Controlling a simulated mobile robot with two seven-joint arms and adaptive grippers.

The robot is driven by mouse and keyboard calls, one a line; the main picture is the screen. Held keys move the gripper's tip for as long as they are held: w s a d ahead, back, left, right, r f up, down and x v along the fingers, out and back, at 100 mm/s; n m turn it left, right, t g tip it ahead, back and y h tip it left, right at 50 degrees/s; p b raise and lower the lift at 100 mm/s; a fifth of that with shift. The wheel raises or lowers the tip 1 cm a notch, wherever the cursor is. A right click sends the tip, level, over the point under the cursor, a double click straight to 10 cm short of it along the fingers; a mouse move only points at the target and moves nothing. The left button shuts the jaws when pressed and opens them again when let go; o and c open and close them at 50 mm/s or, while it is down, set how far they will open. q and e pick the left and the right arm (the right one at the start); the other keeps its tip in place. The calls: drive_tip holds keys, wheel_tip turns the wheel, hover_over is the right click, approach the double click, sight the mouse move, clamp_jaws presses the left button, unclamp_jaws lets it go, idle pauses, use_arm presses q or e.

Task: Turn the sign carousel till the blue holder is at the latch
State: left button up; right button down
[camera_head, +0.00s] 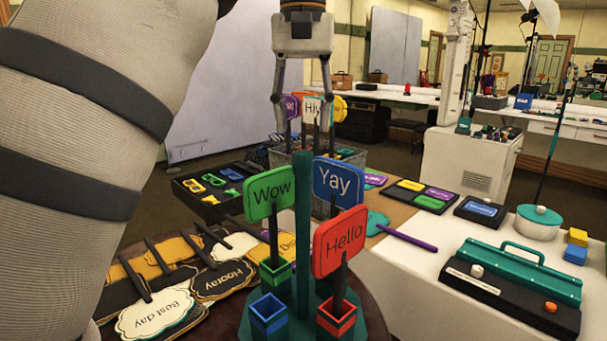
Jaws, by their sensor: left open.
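The blue holder (268,316) is at the front left and looks empty. The red holder (337,319) at the front right carries the red "Hello" sign (340,242). The green holder (276,276) is behind the blue one, under the green "Wow" sign (270,193). A blue "Yay" sign (339,184) stands behind the post; its foot is hidden. My left gripper (305,127) hangs open above and beyond the carousel, fingers down. I cannot make out the latch.
Behind the carousel, a grey bin (350,153) holds several signs near my fingers. Sign boards (160,312) lie at the left.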

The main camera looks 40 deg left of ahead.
use_arm(q)
hover_over(303, 186)
drive_tip(key=f, duration=0.4)
drive_tip(key=shift+w+a+f+p, duration=0.25)
drive_tip(key=shift+a+p, duration=0.05)
drive_tip(key=f, duration=0.7)
drive_tip(key=shift+w+a, duration=0.15)
drive_tip(key=shift+w, duration=0.1)
drive_tip(key=shift+c, duration=0.4)
clamp_jaws()
